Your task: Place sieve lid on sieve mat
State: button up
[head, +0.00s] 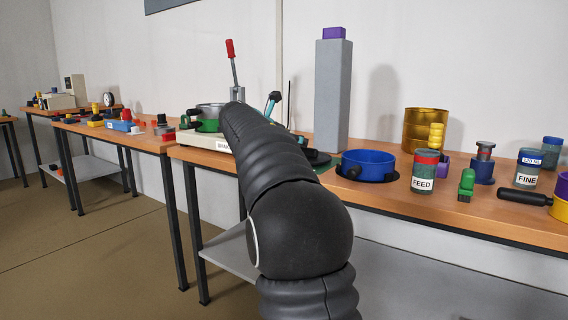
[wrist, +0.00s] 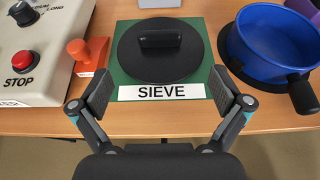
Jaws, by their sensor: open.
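The sieve lid (wrist: 152,58) is a black round disc with a dark block handle on top. In the wrist view it lies flat on the green sieve mat (wrist: 124,86), inside its edges, behind the white SIEVE label. My gripper (wrist: 163,90) is open and empty, its two fingers apart on either side of the label, in front of the lid. In the head view my arm hides most of this spot; a dark edge of the lid (head: 318,158) and a bit of green mat show beside it.
A blue pan (wrist: 275,45) with a black handle stands just right of the mat. At left are a machine with a red STOP button (wrist: 22,62) and an orange handled piece (wrist: 88,54). A tall grey column (head: 333,100) stands behind the mat.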

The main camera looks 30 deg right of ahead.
jog(key=shift+s+a, duration=0.1)
jog(key=s+a+f+m+y, duration=0.4)
jog(key=s+a+f+m, duration=0.3)
jog(key=s+a, duration=0.4)
jog(key=s+a+f+m+y, duration=0.4)
jog(key=s+a+f+m, duration=0.4)
jog(key=s, duration=0.5)
jog(key=s+a+f+m+y, duration=0.4)
jog(key=s+a+f+m, duration=0.3)
jog(key=s+a+f, duration=0.3)
jog(key=s+a, duration=0.2)
jog(key=a, duration=0.2)
jog(key=shift+s+f+m+y, duration=0.2)
jog(key=shift+f+m+y, duration=0.1)
jog(key=shift+f, duration=0.1)
notch_tip(320, 180, up, 7)
jog(key=p, duration=0.6)
jog(key=shift+p, duration=0.4)
